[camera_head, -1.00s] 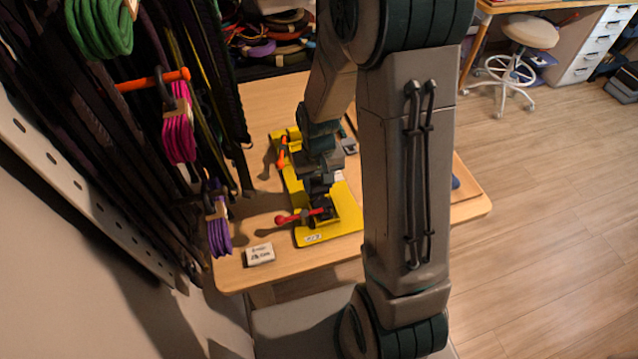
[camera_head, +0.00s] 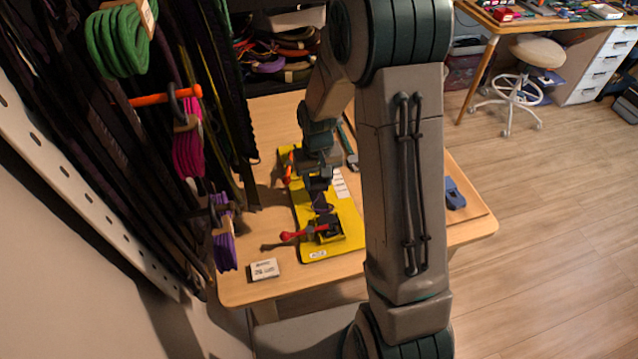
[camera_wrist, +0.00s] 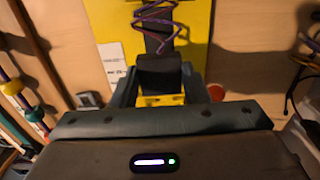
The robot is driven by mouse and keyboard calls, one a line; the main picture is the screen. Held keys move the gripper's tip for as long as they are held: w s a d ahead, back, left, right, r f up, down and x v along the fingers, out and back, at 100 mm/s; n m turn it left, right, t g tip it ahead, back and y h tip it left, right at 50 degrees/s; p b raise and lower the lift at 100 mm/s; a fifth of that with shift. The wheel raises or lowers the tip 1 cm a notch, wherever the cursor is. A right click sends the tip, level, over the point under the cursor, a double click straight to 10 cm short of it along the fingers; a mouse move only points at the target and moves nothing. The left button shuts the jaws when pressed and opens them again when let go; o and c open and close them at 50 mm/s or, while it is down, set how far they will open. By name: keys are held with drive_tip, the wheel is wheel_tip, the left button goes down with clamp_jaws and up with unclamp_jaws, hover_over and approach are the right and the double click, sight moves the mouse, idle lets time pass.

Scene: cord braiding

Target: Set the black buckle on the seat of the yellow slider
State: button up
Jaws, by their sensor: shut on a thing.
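My gripper (camera_head: 318,182) is over the yellow board in the head view, with its tip pointing down. In the wrist view my gripper (camera_wrist: 162,90) is shut on a black block (camera_wrist: 160,68), which I take for the black buckle. A dark strap and a coiled purple cord (camera_wrist: 158,22) lie beyond it. Whether the buckle touches anything below is hidden.
The yellow board (camera_head: 345,215) lies on the wooden table (camera_head: 275,215), with white labels (camera_head: 340,183) on it. A small white box (camera_head: 264,270) is at the table's near left. Hanging cords (camera_head: 187,150) crowd the left. A blue item (camera_head: 454,193) lies at the right.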

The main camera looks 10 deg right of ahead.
drive_tip(key=shift+w+a+p, duration=0.15)
drive_tip(key=shift+w+p, duration=0.2)
drive_tip(key=shift+w, duration=4.8)
drive_tip(key=shift+f+b, duration=0.25)
drive_tip(key=shift+b, duration=0.15)
drive_tip(key=shift+f+b, duration=0.75)
drive_tip(key=shift+f, duration=0.3)
drive_tip(key=shift+f, duration=0.2)
drive_tip(key=o, duration=1)
drive_tip(key=shift+a, duration=0.1)
